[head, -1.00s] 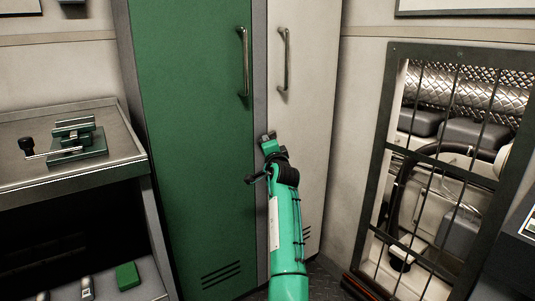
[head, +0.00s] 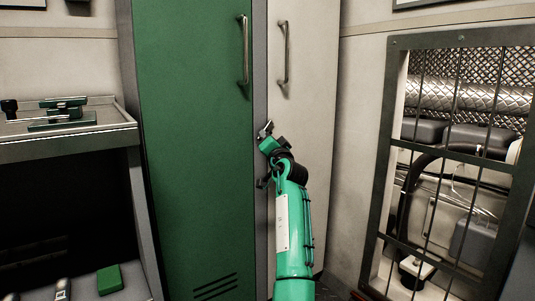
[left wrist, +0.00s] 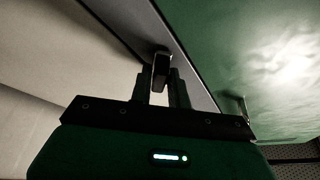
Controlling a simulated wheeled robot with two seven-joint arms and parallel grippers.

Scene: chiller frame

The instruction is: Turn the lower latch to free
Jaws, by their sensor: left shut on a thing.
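The lower latch (left wrist: 161,68) shows in the left wrist view as a small dark bar with a bright metal edge, at the strip between the green door and the pale door. My left gripper (left wrist: 160,92) is shut on it, one finger on each side. In the head view my left gripper (head: 266,132) is tilted to the upper left at the grey strip, below the door handles. There it covers most of the latch, so the latch's exact angle is hard to tell. My right gripper is not in view.
The green door (head: 195,150) and pale door (head: 305,140) are closed, each with a vertical metal handle. A bench (head: 70,148) with a green clamp-like fixture (head: 63,115) stands at left. A barred frame (head: 385,170) over pipes stands at right.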

